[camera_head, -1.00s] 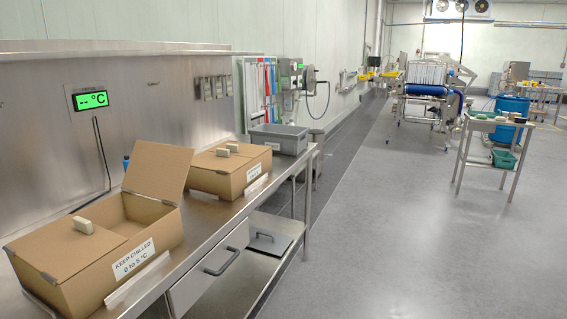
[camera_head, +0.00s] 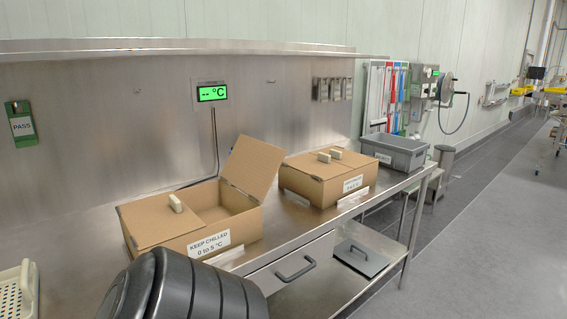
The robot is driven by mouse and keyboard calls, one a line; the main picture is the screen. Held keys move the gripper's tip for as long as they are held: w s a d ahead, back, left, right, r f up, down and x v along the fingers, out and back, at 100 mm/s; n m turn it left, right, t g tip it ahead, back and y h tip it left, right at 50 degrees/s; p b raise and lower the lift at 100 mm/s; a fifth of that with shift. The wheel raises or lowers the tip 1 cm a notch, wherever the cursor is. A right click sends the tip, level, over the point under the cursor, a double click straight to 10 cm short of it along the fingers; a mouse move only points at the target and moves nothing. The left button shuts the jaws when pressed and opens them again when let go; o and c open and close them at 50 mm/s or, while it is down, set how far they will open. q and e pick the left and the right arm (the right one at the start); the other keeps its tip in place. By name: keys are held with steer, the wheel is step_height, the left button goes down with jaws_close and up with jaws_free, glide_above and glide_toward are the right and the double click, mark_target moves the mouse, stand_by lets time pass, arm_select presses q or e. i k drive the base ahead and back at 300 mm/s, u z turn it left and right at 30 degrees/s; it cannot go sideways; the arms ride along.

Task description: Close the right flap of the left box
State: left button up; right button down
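The left box (camera_head: 172,242) is a brown cardboard box labelled "KEEP CHILLED 0 to 5 °C" on the steel bench. Its right flap (camera_head: 254,166) stands up, tilted open to the right, so the right half of the box is uncovered. Its left flap (camera_head: 150,220) lies flat, with a small pale block handle (camera_head: 175,203) on it. Neither of my grippers shows in the head view.
A second brown box (camera_head: 326,181), with both flaps down, stands to the right on the bench. A grey bin (camera_head: 394,156) is beyond it. A dark ribbed rounded object (camera_head: 185,290) blocks the front of the bench. A pale basket (camera_head: 17,292) is at far left.

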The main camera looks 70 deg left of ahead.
mark_target(252, 167)
steer(key=i, duration=2.95)
steer(key=u, duration=4.2)
steer(key=i, duration=1)
steer(key=z, duration=0.05)
